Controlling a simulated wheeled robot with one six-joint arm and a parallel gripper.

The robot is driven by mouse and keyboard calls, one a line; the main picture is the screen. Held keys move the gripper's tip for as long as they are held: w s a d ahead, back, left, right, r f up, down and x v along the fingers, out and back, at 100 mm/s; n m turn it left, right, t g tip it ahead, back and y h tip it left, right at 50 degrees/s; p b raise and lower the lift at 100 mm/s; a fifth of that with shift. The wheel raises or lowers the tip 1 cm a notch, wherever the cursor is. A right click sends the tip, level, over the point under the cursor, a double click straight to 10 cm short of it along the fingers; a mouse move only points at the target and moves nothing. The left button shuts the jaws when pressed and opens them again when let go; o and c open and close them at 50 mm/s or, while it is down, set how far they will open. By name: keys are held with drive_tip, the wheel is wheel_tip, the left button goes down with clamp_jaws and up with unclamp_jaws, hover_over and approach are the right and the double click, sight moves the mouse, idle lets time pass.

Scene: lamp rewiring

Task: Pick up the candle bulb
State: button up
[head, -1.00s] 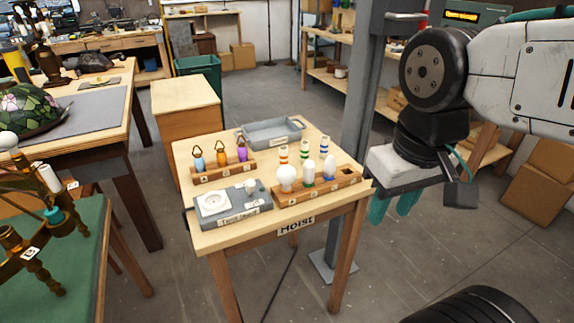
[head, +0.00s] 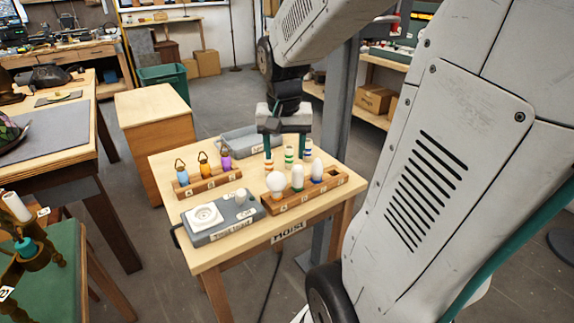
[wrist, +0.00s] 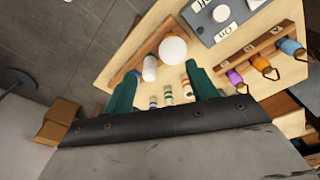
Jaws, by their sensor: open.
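A wooden rack (head: 327,188) on the small table holds a round white globe bulb (head: 277,182) and two slimmer white bulbs, one with a green band (head: 297,178) and one with a blue band (head: 317,170). I cannot tell for certain which slim bulb is the candle bulb. My gripper (head: 285,152) points down, open and empty, above the back of the rack, near striped spools (head: 289,155). In the wrist view the green fingers of my gripper (wrist: 160,82) are apart, with the globe bulb (wrist: 173,49) and a slim bulb (wrist: 149,68) beyond them.
A grey tray (head: 238,142) lies at the back. A grey post rises behind the table.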

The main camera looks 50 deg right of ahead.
sight(317, 170)
drive_tip(key=d+f+m, duration=0.1)
drive_tip(key=d+f, duration=0.1)
drive_tip(key=d, duration=0.2)
drive_tip(key=d+f+m, duration=0.2)
drive_tip(key=d, duration=0.2)
drive_tip(key=d+f+m, duration=0.1)
drive_tip(key=d+f, duration=0.1)
drive_tip(key=d, duration=0.2)
drive_tip(key=shift+w+d+m+g, duration=0.3)
drive_tip(key=shift+w+d+m, duration=0.05)
drive_tip(key=shift+w+m, duration=0.05)
drive_tip(key=f, duration=0.5)
drive_tip(key=d+f, duration=0.1)
drive_tip(key=f, duration=0.1)
drive_tip(key=shift+s+f, duration=0.25)
drive_tip(key=shift+f, duration=0.05)
drive_tip(key=c, duration=1.1)
